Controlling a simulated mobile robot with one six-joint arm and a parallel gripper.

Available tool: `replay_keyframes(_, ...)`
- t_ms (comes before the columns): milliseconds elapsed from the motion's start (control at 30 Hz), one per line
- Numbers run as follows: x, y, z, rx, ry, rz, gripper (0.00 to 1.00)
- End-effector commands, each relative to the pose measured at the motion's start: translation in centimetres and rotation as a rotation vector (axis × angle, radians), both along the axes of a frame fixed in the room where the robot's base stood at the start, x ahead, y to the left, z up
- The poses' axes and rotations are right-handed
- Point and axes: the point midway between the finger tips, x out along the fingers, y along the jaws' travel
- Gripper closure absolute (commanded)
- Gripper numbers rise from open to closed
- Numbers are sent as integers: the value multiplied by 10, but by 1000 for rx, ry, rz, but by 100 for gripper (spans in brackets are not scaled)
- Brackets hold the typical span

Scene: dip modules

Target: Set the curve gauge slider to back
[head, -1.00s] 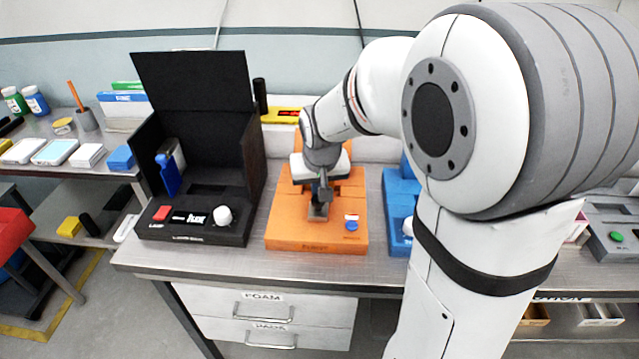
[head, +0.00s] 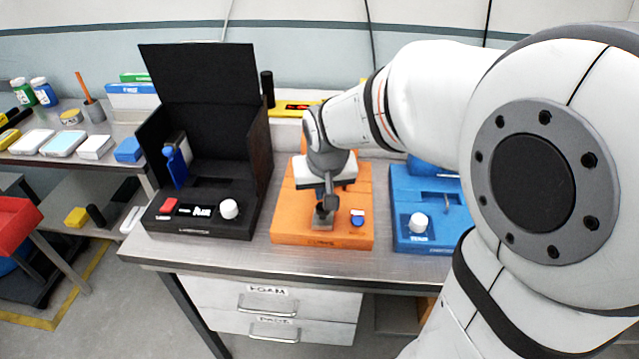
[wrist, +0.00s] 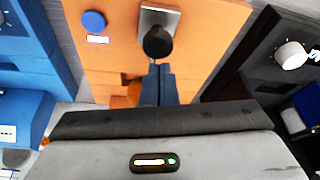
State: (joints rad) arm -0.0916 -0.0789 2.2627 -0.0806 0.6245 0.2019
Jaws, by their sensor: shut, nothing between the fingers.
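The orange module (head: 345,238) stands on the bench in the middle of the head view. Near its front is a metal plate (head: 323,226) with a black knob (head: 320,213); the wrist view shows the plate (wrist: 172,16) and knob (wrist: 157,42) too. The module's label is too small to read, so I cannot confirm that it is the curve gauge. My gripper (head: 328,198) is over the orange module, its fingers (wrist: 158,82) shut and empty. The tips are right by the knob, on its back side; I cannot tell whether they touch. The orange surface under my gripper is partly hidden.
A black module (head: 190,225) with a raised panel stands left of the orange one. A blue module (head: 430,240) with a white knob (head: 418,222) stands to its right, partly behind my arm. A bare bench strip (head: 300,258) runs along the front.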

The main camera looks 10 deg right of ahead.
Motion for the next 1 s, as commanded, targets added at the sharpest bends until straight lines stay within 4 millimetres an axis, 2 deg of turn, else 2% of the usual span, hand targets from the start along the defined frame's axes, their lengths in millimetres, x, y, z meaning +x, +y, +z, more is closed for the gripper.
replay_keyframes(33, -4, 0, 13, -1, 7, 0, 100)
replay_keyframes(200, -10, 0, 45, 0, 1, -1, 100)
replay_keyframes(400, -16, 0, 74, 0, -2, -1, 100)
replay_keyframes(533, -18, 1, 80, 0, -1, -1, 100)
replay_keyframes(900, -18, 0, 79, 0, -2, -1, 100)
replay_keyframes(933, -20, 0, 80, 0, -2, -1, 100)
replay_keyframes(1000, -38, -6, 83, -3, 5, 2, 100)
